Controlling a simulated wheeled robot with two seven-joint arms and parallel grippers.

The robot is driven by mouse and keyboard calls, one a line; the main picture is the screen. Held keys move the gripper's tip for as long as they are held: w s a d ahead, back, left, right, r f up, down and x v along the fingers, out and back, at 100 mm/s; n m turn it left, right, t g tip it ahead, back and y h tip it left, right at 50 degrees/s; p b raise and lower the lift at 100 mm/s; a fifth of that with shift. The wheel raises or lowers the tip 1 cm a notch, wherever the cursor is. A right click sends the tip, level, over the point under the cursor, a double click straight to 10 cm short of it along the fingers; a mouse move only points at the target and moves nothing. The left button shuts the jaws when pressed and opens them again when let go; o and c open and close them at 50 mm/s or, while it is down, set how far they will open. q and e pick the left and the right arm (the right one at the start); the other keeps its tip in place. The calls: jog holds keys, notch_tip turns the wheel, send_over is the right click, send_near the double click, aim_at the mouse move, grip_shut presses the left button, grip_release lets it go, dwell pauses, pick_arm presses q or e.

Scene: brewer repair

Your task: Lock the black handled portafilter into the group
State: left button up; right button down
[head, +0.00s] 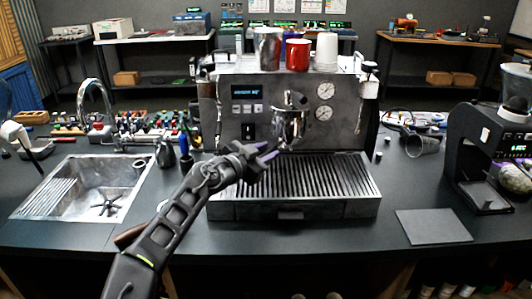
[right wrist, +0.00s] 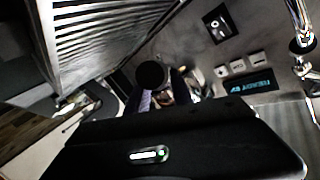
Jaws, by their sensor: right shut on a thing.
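The espresso machine (head: 355,135) stands in the middle of the counter. Its chrome group (head: 290,118) is on the front, above the drip tray. My right gripper (head: 267,154) is just below and left of the group. In the right wrist view, its purple-padded fingers (right wrist: 160,98) are shut around the black handle (right wrist: 150,75) of the portafilter, seen nearly end-on. The portafilter's metal head is mostly hidden, and I cannot tell whether it is seated in the group. My left gripper is not in view.
The slatted drip tray (head: 335,185) lies below the group. A sink with a tap (head: 85,190) is at the left, a grinder (head: 480,150) at the right. A dark flat mat (head: 433,226) lies right of the machine. Cups, one of them red (head: 298,55), stand on top.

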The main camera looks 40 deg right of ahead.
jog(key=shift+r, duration=0.5)
dwell(0.8)
jog(key=shift+b, duration=0.55)
jog(key=shift+r, duration=0.35)
dwell(1.0)
jog(key=shift+b, duration=0.3)
jog(key=shift+r, duration=0.35)
dwell(1.1)
jog(key=shift+b, duration=0.3)
dwell(0.3)
